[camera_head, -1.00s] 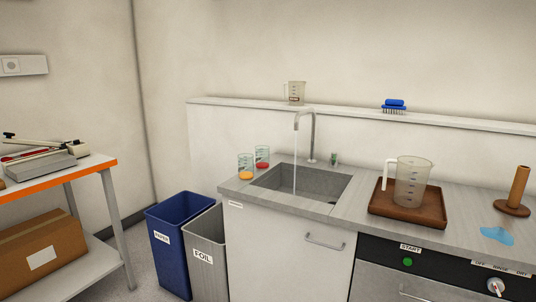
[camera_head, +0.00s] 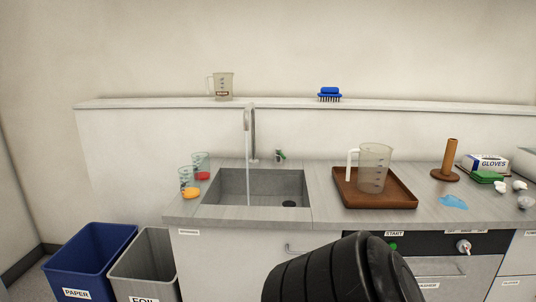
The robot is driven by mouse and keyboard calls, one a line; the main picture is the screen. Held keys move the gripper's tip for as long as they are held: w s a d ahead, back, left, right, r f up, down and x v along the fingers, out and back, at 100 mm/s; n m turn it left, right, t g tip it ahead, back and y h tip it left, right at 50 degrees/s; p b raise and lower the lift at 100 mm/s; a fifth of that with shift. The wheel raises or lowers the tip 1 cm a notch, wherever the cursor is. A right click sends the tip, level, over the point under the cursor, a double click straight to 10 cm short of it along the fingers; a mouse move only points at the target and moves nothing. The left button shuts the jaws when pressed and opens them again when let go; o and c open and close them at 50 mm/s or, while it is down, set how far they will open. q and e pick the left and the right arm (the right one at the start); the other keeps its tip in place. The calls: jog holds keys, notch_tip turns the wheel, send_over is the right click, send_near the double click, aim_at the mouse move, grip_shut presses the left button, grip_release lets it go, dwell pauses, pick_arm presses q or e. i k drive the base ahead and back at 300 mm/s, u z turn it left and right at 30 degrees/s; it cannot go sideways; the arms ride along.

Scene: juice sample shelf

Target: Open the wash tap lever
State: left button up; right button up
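The wash tap (camera_head: 253,132) is a grey arched spout behind the sink (camera_head: 213,190). A thin pale stream runs straight down from its mouth into the basin. A small green-topped piece (camera_head: 279,156) stands on the counter just right of the spout's foot; it looks like the tap lever, but is too small to tell its position. A black ribbed part of my own arm rises at the bottom centre, in front of the cabinet. Neither gripper shows.
Two glasses with orange (camera_head: 190,190) and red (camera_head: 201,172) contents stand left of the sink. A clear jug (camera_head: 374,168) stands on a brown tray (camera_head: 400,201) to the right. A jug (camera_head: 222,86) and blue brush (camera_head: 329,93) sit on the ledge.

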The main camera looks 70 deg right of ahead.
aim_at(278, 150)
jog(key=z, duration=0.7)
jog(key=i, duration=0.85)
jog(key=z, duration=1)
